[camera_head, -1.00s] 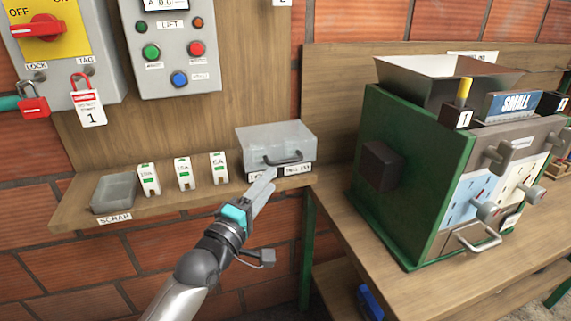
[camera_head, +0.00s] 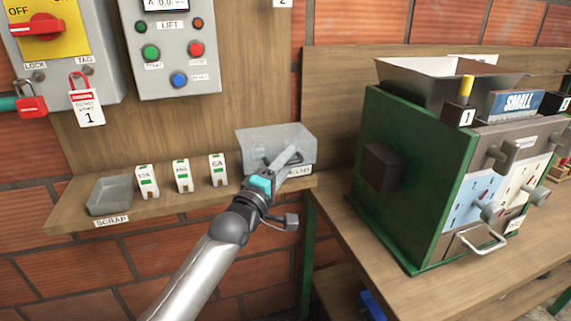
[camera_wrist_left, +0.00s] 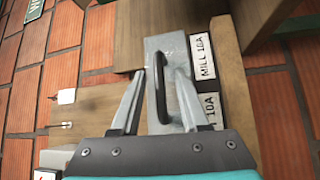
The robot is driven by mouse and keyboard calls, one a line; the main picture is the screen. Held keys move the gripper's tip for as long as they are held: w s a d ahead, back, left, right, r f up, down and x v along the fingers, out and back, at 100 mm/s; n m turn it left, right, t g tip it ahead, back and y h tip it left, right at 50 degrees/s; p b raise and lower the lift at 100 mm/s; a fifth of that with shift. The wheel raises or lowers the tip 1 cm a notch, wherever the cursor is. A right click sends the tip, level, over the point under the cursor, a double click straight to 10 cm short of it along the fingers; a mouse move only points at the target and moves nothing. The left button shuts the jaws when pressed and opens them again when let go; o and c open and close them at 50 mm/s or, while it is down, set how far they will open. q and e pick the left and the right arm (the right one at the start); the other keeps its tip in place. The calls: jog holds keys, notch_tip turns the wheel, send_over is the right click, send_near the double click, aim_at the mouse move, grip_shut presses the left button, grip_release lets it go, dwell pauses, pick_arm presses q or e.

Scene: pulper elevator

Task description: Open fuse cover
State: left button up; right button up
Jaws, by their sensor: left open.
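The fuse cover (camera_head: 270,139) is a translucent grey box with a dark bar handle on its front, at the right end of the wooden shelf. It looks closed. In the left wrist view the cover (camera_wrist_left: 154,98) lies ahead, and its dark handle (camera_wrist_left: 173,88) runs between my fingers. My left gripper (camera_head: 291,158) is open in front of the cover, its fingertips at the handle. In the left wrist view the open left gripper (camera_wrist_left: 165,95) has one finger on each side of the handle; contact is not clear. My right gripper is not in view.
Fuses marked 10A (camera_head: 147,181), 16A (camera_head: 181,176) and 6A (camera_head: 217,169) stand left of the cover, beside a scrap tray (camera_head: 110,195). A green machine (camera_head: 410,170) stands on the bench at right. The lift panel (camera_head: 172,50) hangs above.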

pick_arm(q)
grip_shut()
dwell(1.3)
